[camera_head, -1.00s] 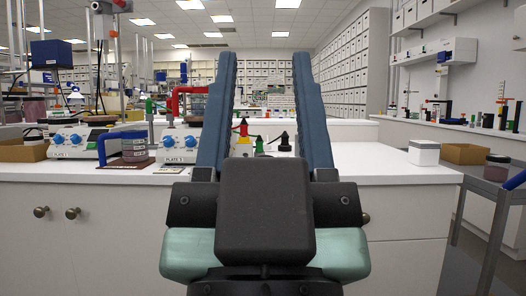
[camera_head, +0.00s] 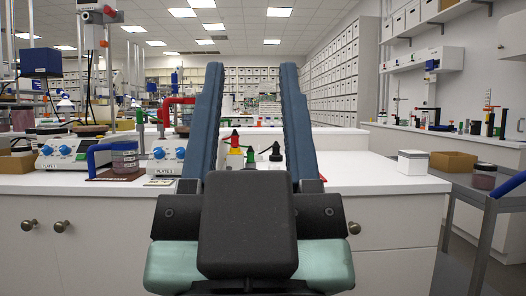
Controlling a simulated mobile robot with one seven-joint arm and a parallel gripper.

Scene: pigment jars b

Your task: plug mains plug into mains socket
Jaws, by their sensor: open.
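My gripper (camera_head: 252,68) is open and empty. Its two long blue fingers reach up and away over the white counter (camera_head: 380,172). Between the fingers, farther back on the counter, stand a small item with a red top and yellow part (camera_head: 235,142), a green one (camera_head: 249,155) and a black one (camera_head: 275,153) on a pale base. They are small and partly hidden by the gripper body. I cannot tell whether any of them is the mains plug or the mains socket.
Hotplate units with blue knobs (camera_head: 62,151) and a stacked jar (camera_head: 125,158) stand left. A white box (camera_head: 412,162) stands at the counter's right end, which is otherwise clear. A grey cart (camera_head: 484,195) bearing a jar stands right. Cupboard doors front the counter.

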